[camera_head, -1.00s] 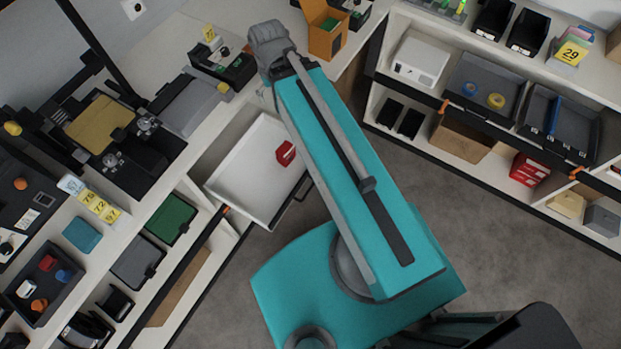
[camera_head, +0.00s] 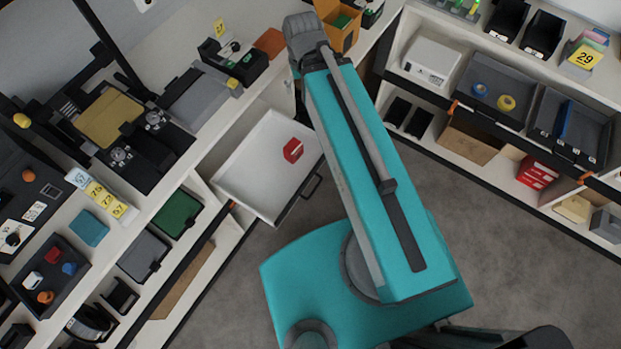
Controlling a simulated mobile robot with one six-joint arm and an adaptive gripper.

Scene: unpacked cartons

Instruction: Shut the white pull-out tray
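The white pull-out tray (camera_head: 247,185) is pulled out from under the left workbench and hangs over the floor. A dark handle (camera_head: 312,186) is on its front edge. A small red box (camera_head: 293,150) lies inside it near the right side. My teal arm stands just right of the tray, and its grey elbow end reaches up towards the bench corner. My gripper is not visible in this view.
Shelves with a green bin (camera_head: 177,213) and a grey bin (camera_head: 143,255) lie left of the tray. An orange carton (camera_head: 337,27) stands at the bench corner. Right-hand shelves hold a white box (camera_head: 431,60) and dark trays. Grey floor (camera_head: 480,240) is open between.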

